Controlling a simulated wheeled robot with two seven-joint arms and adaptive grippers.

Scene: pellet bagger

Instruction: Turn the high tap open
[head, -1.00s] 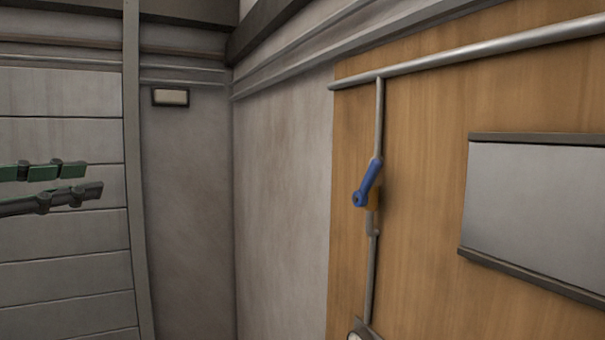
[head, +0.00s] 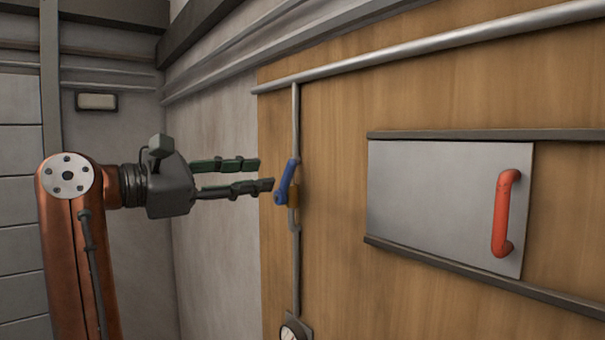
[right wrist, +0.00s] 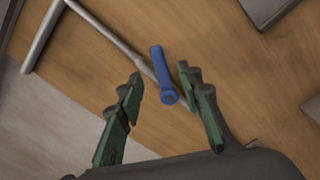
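The high tap has a blue lever handle (head: 286,180) over a brass-coloured body (head: 294,196), on a thin vertical grey pipe. The handle slants, its upper end to the right and its lower end to the left. My right gripper (head: 264,174) is open and empty, its green-and-dark fingers pointing right, with the tips just left of the handle. In the right wrist view the blue handle (right wrist: 163,72) appears in the gap between the open fingertips (right wrist: 160,82), nearer the right finger. Contact cannot be told. My left gripper is not in view.
The pipe hangs from a thick horizontal pipe (head: 430,46) along a wooden panel (head: 340,270). A grey sliding plate (head: 430,195) with a red handle (head: 503,213) is to the right, between dark rails. A gauge (head: 293,330) sits below the tap.

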